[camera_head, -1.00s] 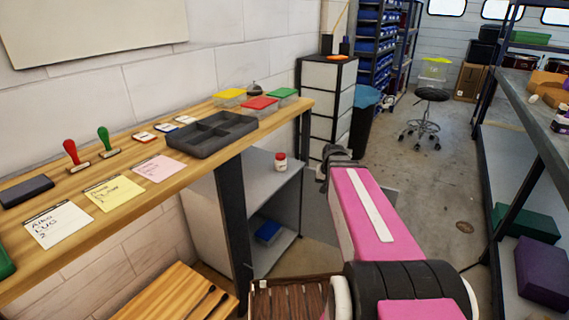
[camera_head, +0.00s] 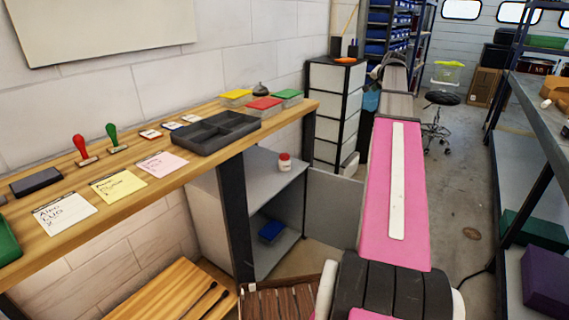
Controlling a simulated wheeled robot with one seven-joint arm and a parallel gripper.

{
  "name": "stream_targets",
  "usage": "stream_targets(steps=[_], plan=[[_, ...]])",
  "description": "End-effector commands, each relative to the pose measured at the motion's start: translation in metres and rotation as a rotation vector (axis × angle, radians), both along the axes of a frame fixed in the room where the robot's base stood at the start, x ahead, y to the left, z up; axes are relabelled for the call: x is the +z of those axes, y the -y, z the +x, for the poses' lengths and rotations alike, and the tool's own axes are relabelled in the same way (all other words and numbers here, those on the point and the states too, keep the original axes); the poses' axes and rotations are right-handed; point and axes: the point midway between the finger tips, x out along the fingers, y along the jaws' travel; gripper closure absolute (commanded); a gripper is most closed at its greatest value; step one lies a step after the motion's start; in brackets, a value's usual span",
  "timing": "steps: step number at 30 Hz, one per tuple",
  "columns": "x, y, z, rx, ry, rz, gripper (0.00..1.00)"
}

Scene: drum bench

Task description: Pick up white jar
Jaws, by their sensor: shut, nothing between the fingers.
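I cannot make out my gripper's fingers there. Nothing hides the jar.
The wooden bench (camera_head: 140,188) has stamps, note cards and a dark divided tray (camera_head: 214,133). The grey cabinet (camera_head: 262,205) has an open door and a blue box inside. A drawer tower (camera_head: 335,105) stands behind. A metal shelf unit is at right; the floor between is mostly clear.

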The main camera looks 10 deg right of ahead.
Motion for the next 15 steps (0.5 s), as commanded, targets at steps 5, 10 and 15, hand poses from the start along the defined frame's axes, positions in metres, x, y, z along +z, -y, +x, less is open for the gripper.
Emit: stream_targets(steps=[5,10,15], plan=[[0.0016,0.0009,0.0,-0.001,0.003,0.001,1.0],[0.0012,0.0006,0.0,-0.001,0.002,0.0,1.0],[-0.0033,-0.0038,0.0016,0.003,0.006,0.016,0.61]])
